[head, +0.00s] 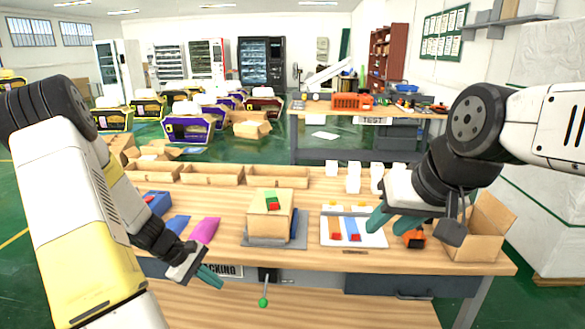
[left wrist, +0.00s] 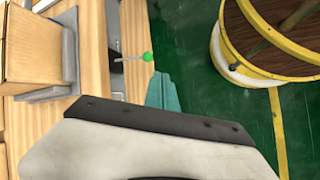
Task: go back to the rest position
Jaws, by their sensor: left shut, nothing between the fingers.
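My left gripper (head: 208,277) is shut and empty in front of the table's front edge, at the lower left of the head view. Its teal fingertips (left wrist: 163,92) lie together in the left wrist view, over the green floor beside the table. My right gripper (head: 378,221) is over the right part of the table, above a white board (head: 368,240) with orange and blue strips. I cannot tell whether its teal fingers are apart. A cardboard box (head: 270,222) with a green and red piece on top stands on a grey stand (head: 248,241) at the table's middle.
The wooden table (head: 320,262) carries wooden trays (head: 212,181) and white boxes (head: 353,178) at the back. An open carton (head: 482,243) stands at the right end. A green-knobbed lever (head: 263,302) sticks out at the front. Magenta and blue pieces (head: 204,231) lie near my left arm.

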